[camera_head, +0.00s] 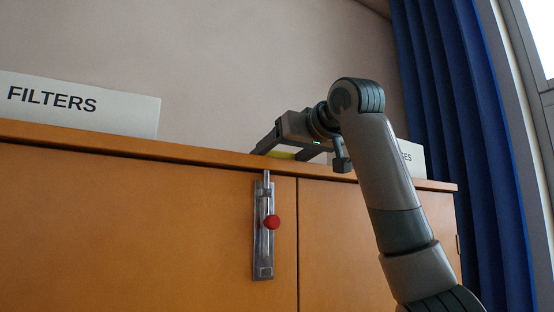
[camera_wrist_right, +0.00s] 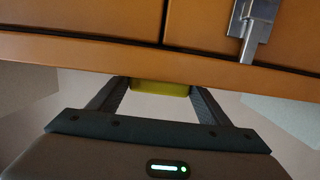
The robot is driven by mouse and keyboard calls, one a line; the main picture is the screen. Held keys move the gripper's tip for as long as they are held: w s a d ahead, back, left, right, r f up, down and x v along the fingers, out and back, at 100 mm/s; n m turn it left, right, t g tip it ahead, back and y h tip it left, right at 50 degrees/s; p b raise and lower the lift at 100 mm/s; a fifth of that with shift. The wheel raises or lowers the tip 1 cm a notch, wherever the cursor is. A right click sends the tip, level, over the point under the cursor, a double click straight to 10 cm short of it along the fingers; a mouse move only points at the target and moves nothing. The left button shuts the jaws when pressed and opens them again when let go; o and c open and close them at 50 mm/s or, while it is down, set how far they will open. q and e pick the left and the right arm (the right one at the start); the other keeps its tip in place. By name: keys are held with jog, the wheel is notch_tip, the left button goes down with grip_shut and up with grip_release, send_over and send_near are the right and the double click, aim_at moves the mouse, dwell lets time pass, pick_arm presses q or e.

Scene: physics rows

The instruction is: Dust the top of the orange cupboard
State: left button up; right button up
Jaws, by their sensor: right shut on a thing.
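The orange cupboard (camera_head: 145,215) fills the lower part of the head view, seen from below its top edge, so its top surface is hidden there. Its front also shows in the right wrist view (camera_wrist_right: 85,22). My right gripper (camera_head: 287,152) is at the cupboard's top front edge, right of the middle. It is shut on a yellow block (camera_head: 282,156), perhaps a sponge. In the right wrist view the yellow block (camera_wrist_right: 160,88) sits between the two fingers, partly behind the cupboard's edge. I cannot tell whether it touches the top. My left gripper is not in view.
A white sign reading FILTERS (camera_head: 80,105) stands on the cupboard at the left. Another sign (camera_head: 412,159), partly hidden by my arm, stands at the right. A metal latch (camera_head: 261,245) with a red knob (camera_head: 272,222) is on the front. A blue curtain (camera_head: 455,120) hangs at the right.

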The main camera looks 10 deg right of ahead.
jog(key=shift+d, duration=0.1)
jog(key=shift+w+d+p, duration=0.15)
jog(key=shift+w+d, duration=0.1)
jog(key=shift+d, duration=0.45)
jog(key=shift+w+d+p, duration=0.15)
jog(key=shift+w+d, duration=0.15)
jog(key=shift+d, duration=0.35)
jog(key=shift+w+d+p, duration=0.15)
jog(key=shift+w+d, duration=0.1)
jog(key=shift+d, duration=0.45)
jog(key=shift+w+d, duration=0.15)
jog(key=shift+d, duration=0.2)
jog(key=shift+w+d+f+p, duration=0.1)
jog(key=shift+w+d+p, duration=0.15)
jog(key=shift+d, duration=0.55)
jog(key=shift+w+d+f+p, duration=0.1)
jog(key=shift+w+d+p, duration=0.15)
jog(key=shift+d, duration=0.55)
jog(key=shift+d, duration=0.1)
jog(key=shift+w+d+r+p, duration=0.15)
jog(key=shift+w+d+p, duration=0.15)
jog(key=shift+d, duration=0.15)
jog(key=shift+w+d+p, duration=0.25)
jog(key=shift+d+p, duration=0.05)
jog(key=shift+d, duration=0.5)
jog(key=shift+w+d+p, duration=0.25)
jog(key=shift+d+p, duration=0.05)
jog(key=shift+d, duration=0.45)
